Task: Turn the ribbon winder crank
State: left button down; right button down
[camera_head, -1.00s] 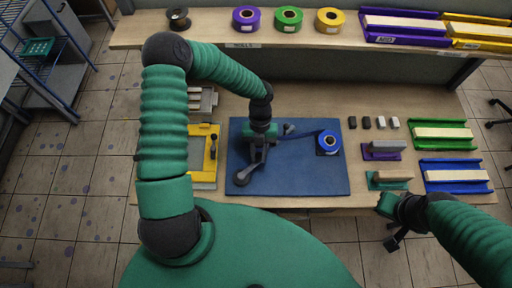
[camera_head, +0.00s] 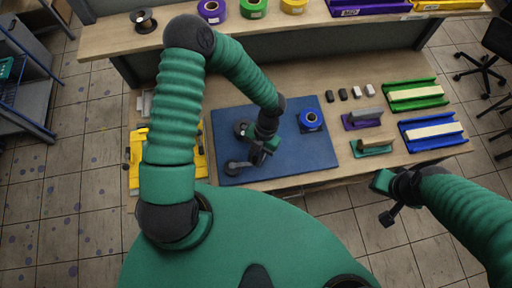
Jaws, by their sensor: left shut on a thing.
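The blue mat (camera_head: 300,165) lies on the table in the head view, with a ribbon winder on it, mostly hidden by my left arm. A dark round-ended part (camera_head: 236,168) shows at the mat's left front, and a grey round part (camera_head: 241,128) shows left of the wrist. A blue ribbon spool (camera_head: 310,120) sits at the mat's right back. My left gripper (camera_head: 262,152) is low over the mat, shut on the winder crank; the grip itself is hard to see. My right gripper (camera_head: 385,198) is off the table's front edge, away from the mat; its jaw opening is unclear.
Green (camera_head: 417,95) and blue (camera_head: 432,132) trays stand at the right, beside purple and teal stamp blocks. A yellow frame (camera_head: 195,158) is at the left, partly behind my arm. A shelf with ribbon spools (camera_head: 253,8) runs along the back.

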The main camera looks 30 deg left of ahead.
pick_arm(q)
jog(key=shift+s, duration=0.2)
jog(key=shift+d, duration=0.1)
jog(key=c, duration=1.3)
grip_release()
jog(key=shift+o, duration=0.2)
jog(key=b+v, duration=0.2)
jog(key=v, duration=1.4)
jog(key=shift+w+r, duration=0.15)
jog(key=shift+r, duration=0.2)
